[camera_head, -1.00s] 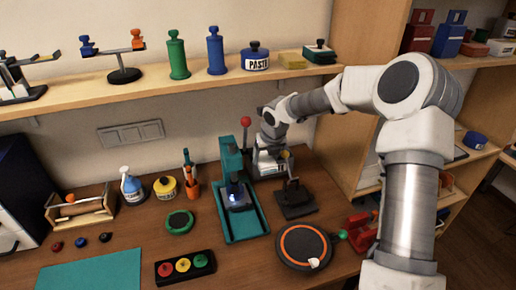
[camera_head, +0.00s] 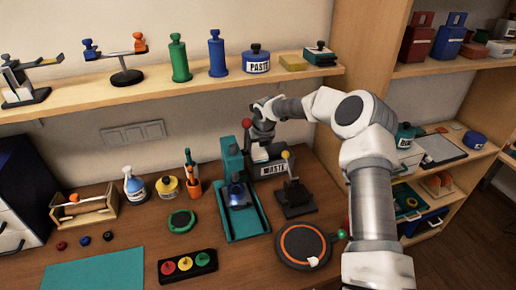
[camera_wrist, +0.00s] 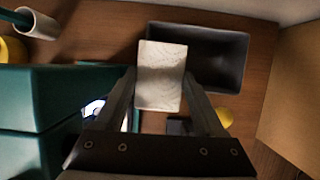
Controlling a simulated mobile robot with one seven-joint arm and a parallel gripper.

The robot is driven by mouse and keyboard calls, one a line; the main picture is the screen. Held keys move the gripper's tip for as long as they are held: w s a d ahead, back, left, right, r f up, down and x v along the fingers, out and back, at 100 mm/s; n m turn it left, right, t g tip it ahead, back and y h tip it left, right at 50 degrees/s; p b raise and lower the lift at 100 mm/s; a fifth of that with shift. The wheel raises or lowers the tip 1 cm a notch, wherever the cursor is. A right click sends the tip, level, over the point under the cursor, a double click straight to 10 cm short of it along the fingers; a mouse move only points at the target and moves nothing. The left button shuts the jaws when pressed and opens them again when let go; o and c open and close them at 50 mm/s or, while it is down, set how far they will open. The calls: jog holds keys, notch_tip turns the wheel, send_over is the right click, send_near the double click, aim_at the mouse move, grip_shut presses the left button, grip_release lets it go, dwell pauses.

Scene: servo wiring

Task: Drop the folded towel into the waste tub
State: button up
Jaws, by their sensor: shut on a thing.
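The folded towel (camera_wrist: 162,76) is a pale, whitish block, held between the two dark fingers of my gripper (camera_wrist: 160,88). In the head view the towel (camera_head: 260,154) shows as a small light patch below my gripper (camera_head: 262,140). The waste tub (camera_head: 273,169) is a dark box labelled WASTE, standing on the bench at the back. In the wrist view the tub (camera_wrist: 222,62) looks empty inside. The towel overlaps its left part there and sticks out past its near edge. The exact height of the towel over the tub is hard to tell.
A teal press (camera_head: 232,170) stands just left of the tub, close to my gripper. A black stand with a yellow-knobbed lever (camera_head: 294,192) is in front of the tub. The shelf (camera_head: 170,88) runs above, and a wooden cabinet side (camera_head: 352,110) rises to the right.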

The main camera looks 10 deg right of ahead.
aim_at(260, 156)
jog(key=shift+f, duration=0.1)
jog(key=shift+f, duration=0.6)
jog(key=o, duration=1.3)
jog(key=shift+r, duration=0.35)
jog(key=v, duration=0.8)
jog(key=shift+w+r+b, duration=0.1)
jog(key=shift+w+b, duration=0.05)
jog(key=shift+b, duration=0.15)
